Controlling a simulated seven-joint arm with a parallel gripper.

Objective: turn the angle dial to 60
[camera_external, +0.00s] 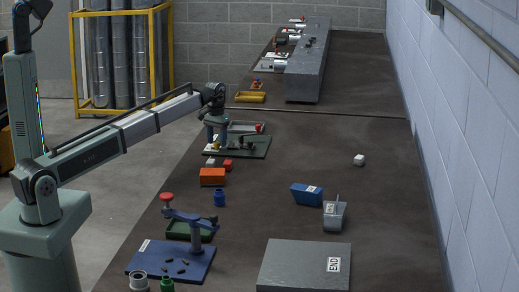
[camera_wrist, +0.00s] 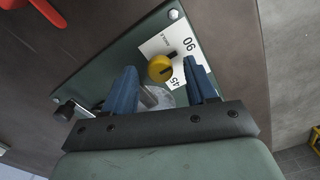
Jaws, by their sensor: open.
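The angle dial (camera_wrist: 160,68) is a small yellow knob with a dark line across it. In the external view the green plate (camera_external: 255,152) lies on the dark bench. My gripper (camera_wrist: 165,78) is open, with its blue fingers on either side of the dial in the picture. I cannot tell whether they touch it. In the external view my gripper (camera_external: 215,138) points down over the left part of the plate. The dial's exact reading is hard to tell.
A red handle (camera_wrist: 45,10) and a dark knob (camera_wrist: 68,110) are near the dial. On the bench are an orange block (camera_external: 212,176), a blue bin (camera_external: 306,194), a blue press (camera_external: 172,260) and a grey END block (camera_external: 304,267). The bench's right middle is mostly clear.

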